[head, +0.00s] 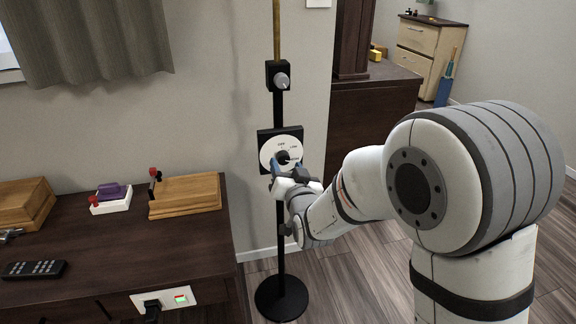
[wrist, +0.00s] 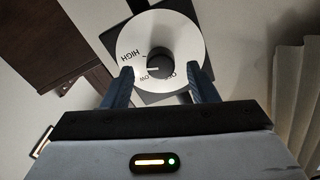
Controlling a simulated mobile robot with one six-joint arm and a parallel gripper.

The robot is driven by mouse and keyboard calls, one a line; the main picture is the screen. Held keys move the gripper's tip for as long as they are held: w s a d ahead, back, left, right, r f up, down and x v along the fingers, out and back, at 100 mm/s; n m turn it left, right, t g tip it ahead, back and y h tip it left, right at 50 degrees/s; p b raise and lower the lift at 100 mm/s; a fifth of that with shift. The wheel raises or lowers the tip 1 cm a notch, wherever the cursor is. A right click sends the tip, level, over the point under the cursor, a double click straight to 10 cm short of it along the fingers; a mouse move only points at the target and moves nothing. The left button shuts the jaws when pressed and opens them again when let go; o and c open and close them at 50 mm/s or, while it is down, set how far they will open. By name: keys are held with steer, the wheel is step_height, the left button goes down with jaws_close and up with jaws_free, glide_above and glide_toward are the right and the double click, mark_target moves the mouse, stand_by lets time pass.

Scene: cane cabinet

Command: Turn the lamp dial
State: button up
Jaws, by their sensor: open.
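The lamp dial is a round white plate (head: 268,151) with a black knob on a black square backing, on the lamp's black pole. In the wrist view the plate (wrist: 185,35) shows the words HIGH and LOW, and a third word is partly hidden. The black knob (wrist: 160,61) carries a white line pointing left, between LOW and HIGH. My gripper (wrist: 160,73) is open, its two blue fingers in front of the plate on either side of the knob, with gaps between.
Above the dial is a smaller black box with a grey knob (head: 282,80). The lamp's round base (head: 281,298) stands on the floor. A dark table (head: 100,255) with wooden boxes, a remote and a switch is at left; a dark cabinet (head: 365,115) is behind my arm.

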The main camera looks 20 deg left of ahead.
mark_target(283, 158)
steer(key=shift+x, duration=1.25)
steer(key=c, duration=1)
steer(key=m+b, duration=0.1)
steer(key=b, duration=0.1)
steer(key=shift+f+b, duration=0.2)
steer(key=shift+b, duration=0.1)
steer(key=shift+r+m+b, duration=0.2)
steer(key=shift+m+b, duration=0.25)
steer(key=shift+m, duration=0.15)
steer(key=o, duration=1)
